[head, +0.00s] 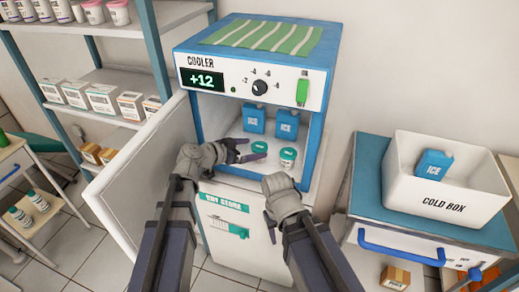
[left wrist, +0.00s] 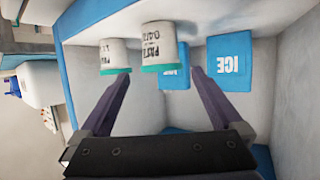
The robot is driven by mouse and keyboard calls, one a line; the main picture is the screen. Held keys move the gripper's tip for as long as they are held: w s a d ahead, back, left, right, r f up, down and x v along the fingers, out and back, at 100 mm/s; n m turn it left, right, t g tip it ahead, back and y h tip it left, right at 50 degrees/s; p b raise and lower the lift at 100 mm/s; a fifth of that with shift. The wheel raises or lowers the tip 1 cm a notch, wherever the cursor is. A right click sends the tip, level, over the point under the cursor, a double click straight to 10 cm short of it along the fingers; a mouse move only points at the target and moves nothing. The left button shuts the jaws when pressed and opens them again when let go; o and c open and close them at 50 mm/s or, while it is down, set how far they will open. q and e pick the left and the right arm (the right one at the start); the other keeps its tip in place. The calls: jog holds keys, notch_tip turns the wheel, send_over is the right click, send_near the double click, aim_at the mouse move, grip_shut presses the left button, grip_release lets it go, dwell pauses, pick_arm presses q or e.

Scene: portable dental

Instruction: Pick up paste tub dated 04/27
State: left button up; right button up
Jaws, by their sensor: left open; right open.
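Two small white paste tubs with teal lids stand in the open cooler (head: 314,120): a left tub (head: 260,147) and a right tub (head: 288,160). My left gripper (head: 250,149) is open and reaches into the cooler beside the left tub. In the left wrist view, picture inverted, a labelled tub (left wrist: 158,45) lies ahead between my left gripper's (left wrist: 160,76) open fingers, not visibly gripped. Its label partly reads PAST and 04/2, the end unclear. The other tub (left wrist: 115,55) is beside it, date unreadable. My right gripper (head: 268,222) is open and empty, below the cooler opening.
Two blue ice packs (head: 254,119) stand behind the tubs. The cooler door (head: 140,165) hangs open at left. A white cold box (head: 445,205) with an ice pack (head: 433,164) stands on a blue-topped cart at right. Stocked shelves (head: 105,105) are at left.

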aim_at(267, 146)
pick_arm(q)
jog(key=shift+f+b+x, duration=0.1)
jog(key=shift+b+x, duration=0.75)
jog(key=shift+x, duration=1.1)
jog(key=shift+f+b+x, duration=0.15)
jog(key=shift+b+x, duration=0.7)
jog(key=shift+x, duration=1.15)
jog(key=shift+a+r, duration=0.1)
jog(key=shift+a, duration=0.1)
jog(key=shift+c, duration=0.5)
jog(key=c, duration=1.2)
jog(key=shift+r, duration=0.1)
jog(key=shift+c, duration=0.2)
